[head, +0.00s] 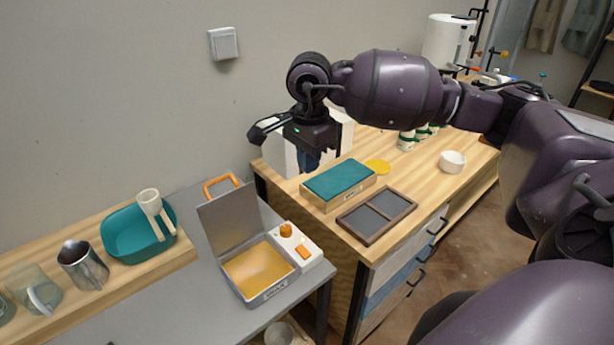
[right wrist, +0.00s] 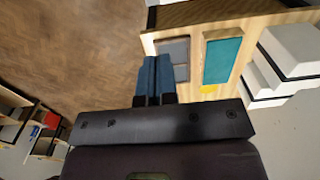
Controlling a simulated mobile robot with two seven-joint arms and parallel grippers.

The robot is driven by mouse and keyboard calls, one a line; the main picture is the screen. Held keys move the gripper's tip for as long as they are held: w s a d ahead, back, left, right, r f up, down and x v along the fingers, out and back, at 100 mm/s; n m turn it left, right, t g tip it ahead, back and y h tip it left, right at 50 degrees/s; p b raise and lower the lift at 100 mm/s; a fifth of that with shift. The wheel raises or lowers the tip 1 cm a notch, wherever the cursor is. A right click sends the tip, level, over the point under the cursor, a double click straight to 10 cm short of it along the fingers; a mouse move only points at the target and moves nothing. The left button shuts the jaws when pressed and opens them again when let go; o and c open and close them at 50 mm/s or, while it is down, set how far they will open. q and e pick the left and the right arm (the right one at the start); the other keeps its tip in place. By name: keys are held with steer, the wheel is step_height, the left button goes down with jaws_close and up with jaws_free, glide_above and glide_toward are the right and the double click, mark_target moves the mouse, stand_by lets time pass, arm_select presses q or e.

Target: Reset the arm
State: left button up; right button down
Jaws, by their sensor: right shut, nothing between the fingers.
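My right arm comes in from the right in the head view and reaches over the wooden cabinet top. My right gripper (head: 309,162) points down near the wall, above and behind the teal-lidded box (head: 340,179). Its fingers look dark blue and closed together. In the right wrist view the blue fingers of my right gripper (right wrist: 155,76) lie side by side with nothing between them. My left gripper is in neither view.
A divided tray (head: 377,216), a yellow disc (head: 378,166) and a white bowl (head: 452,161) sit on the cabinet. White blocks (head: 281,157) stand behind the gripper. On the left are an open grey press (head: 232,227), a teal basin (head: 126,245) and a metal pitcher (head: 82,265).

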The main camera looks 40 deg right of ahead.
steer(key=shift+r, duration=0.4)
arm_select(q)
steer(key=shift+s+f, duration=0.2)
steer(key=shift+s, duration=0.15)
